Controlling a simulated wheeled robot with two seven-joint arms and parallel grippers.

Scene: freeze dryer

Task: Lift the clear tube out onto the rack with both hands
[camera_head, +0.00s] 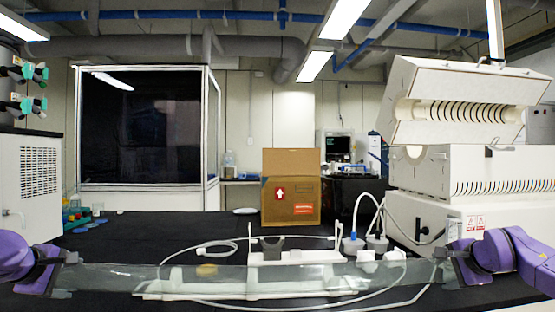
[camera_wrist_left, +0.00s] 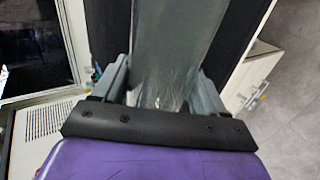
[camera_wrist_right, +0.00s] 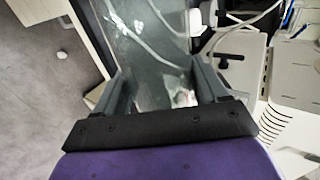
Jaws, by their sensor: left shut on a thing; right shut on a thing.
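The clear tube (camera_head: 225,276) lies level across the front of the head view, held at both ends. My left gripper (camera_head: 66,277) is shut on its left end. My right gripper (camera_head: 448,268) is shut on its right end. In the left wrist view the tube (camera_wrist_left: 172,50) runs away between the fingers (camera_wrist_left: 157,98). In the right wrist view the tube (camera_wrist_right: 150,45) also sits between the fingers (camera_wrist_right: 165,92). The white rack (camera_head: 150,293) is on the black table, behind and below the tube, partly seen through it.
The furnace (camera_head: 455,165) with its lid (camera_head: 455,100) raised stands at the right. A cardboard box (camera_head: 291,203) is at the back middle. Thin white tubing (camera_head: 350,232) loops around the rack. Small coloured items (camera_head: 80,215) stand at the left. The black table (camera_head: 140,235) is clear at the left middle.

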